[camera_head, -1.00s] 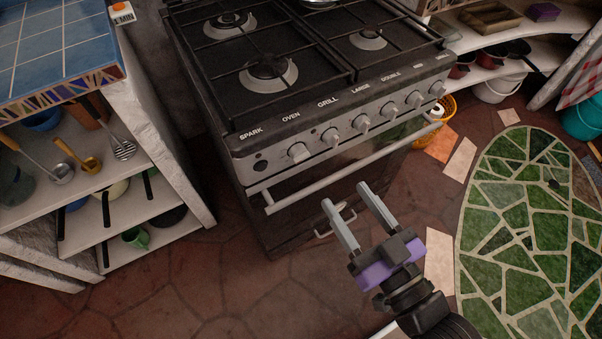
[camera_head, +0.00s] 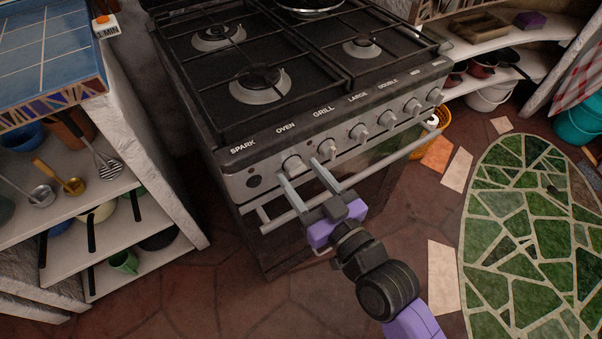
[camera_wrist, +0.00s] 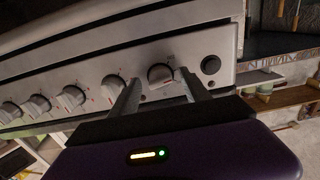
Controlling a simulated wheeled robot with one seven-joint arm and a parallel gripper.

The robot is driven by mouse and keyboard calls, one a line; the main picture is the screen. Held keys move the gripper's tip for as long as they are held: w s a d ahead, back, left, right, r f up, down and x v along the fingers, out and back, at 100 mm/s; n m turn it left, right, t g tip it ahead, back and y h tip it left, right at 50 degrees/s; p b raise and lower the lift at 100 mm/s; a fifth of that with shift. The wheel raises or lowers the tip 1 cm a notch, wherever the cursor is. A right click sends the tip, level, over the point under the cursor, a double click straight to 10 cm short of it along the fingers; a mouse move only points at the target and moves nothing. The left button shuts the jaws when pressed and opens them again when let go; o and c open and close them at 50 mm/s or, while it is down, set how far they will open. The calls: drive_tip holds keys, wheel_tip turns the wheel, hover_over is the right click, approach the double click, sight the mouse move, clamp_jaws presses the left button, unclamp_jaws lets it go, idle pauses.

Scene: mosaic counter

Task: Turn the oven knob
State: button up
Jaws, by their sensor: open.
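The oven knob (camera_head: 293,164) is a light grey knob on the stove's front panel, below the OVEN label and beside the black spark button (camera_head: 254,181). My gripper (camera_head: 299,173) is open and empty, with its fingertips just in front of this knob. In the wrist view the oven knob (camera_wrist: 161,74) shows between the tips of my two fingers, with the spark button (camera_wrist: 210,65) to the right. I cannot tell whether the fingers touch the knob.
Several more knobs (camera_head: 358,132) run along the panel to the right. A metal oven handle bar (camera_head: 378,153) crosses below the panel, close to my gripper. A shelf unit (camera_head: 150,170) with utensils stands at the left. A green mosaic (camera_head: 530,235) covers floor at the right.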

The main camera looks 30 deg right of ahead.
drive_tip(key=shift+w, duration=0.35)
clamp_jaws()
drive_tip(key=shift+m, duration=0.3)
drive_tip(key=m+p, duration=0.2)
drive_tip(key=m, duration=0.2)
drive_tip(key=shift+r+p, duration=0.1)
drive_tip(key=shift+p, duration=0.2)
drive_tip(key=shift+m+p, duration=0.5)
drive_tip(key=shift+m, duration=1)
